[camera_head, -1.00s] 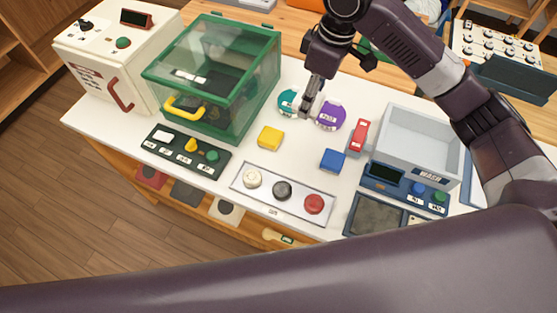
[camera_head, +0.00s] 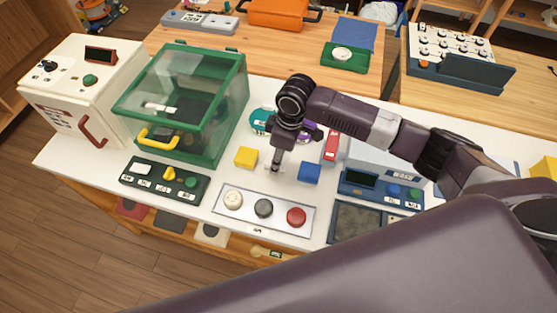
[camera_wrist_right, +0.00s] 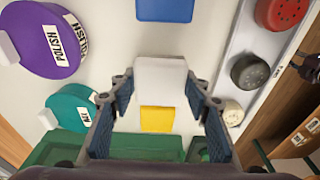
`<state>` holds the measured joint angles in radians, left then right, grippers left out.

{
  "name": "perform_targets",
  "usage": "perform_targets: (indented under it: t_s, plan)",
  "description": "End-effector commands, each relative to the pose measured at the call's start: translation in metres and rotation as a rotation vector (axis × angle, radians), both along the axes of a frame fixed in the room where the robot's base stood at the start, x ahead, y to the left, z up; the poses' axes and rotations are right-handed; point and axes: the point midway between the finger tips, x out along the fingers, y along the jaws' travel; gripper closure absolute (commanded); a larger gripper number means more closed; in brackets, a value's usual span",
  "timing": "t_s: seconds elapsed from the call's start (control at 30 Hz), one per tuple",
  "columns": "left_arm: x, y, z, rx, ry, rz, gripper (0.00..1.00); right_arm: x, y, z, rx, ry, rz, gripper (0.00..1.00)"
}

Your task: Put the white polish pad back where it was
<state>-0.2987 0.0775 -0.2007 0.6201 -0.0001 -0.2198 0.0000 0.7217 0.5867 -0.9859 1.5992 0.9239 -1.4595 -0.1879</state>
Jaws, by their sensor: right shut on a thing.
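My right gripper (camera_head: 276,167) points down over the white table (camera_head: 335,105), between the yellow block (camera_head: 246,157) and the blue block (camera_head: 309,172). It is shut on the white pad (camera_wrist_right: 161,72), which shows between its fingertips in the right wrist view. In the head view the pad is small and mostly hidden by the fingers. Whether it touches the table is unclear. The purple disc marked POLISH (camera_wrist_right: 42,40) and the teal disc (camera_wrist_right: 78,108) lie to the left in the right wrist view. My left gripper is out of view.
A panel with white, black and red round knobs (camera_head: 226,211) lies in front of the gripper. The green glass-sided box (camera_head: 232,120) stands left, the red block (camera_head: 331,146) and blue wash unit (camera_head: 357,188) right. My arm covers the bottom right.

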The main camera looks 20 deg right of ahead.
Motion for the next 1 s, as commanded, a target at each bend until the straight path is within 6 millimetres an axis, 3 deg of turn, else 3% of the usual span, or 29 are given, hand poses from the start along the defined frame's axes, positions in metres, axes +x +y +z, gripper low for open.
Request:
perform_targets:
  t_s: [0.2, 0.57, 0.6, 0.73, 1.0]
  plan:
    - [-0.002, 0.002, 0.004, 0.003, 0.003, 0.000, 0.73, 0.000, 0.000, -0.024, -0.001, 0.001, 0.000, 0.79]
    - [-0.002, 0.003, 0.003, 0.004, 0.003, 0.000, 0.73, 0.000, 0.000, -0.028, 0.000, 0.001, 0.000, 0.79]
    - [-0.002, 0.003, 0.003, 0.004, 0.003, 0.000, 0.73, 0.000, 0.000, -0.028, -0.001, 0.001, 0.000, 0.54]
    - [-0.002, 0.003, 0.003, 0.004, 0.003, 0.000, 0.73, 0.000, 0.000, -0.028, -0.001, 0.001, 0.000, 0.40]
    - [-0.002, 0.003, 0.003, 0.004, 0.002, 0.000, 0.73, 0.000, 0.000, -0.028, -0.001, 0.001, 0.000, 0.39]
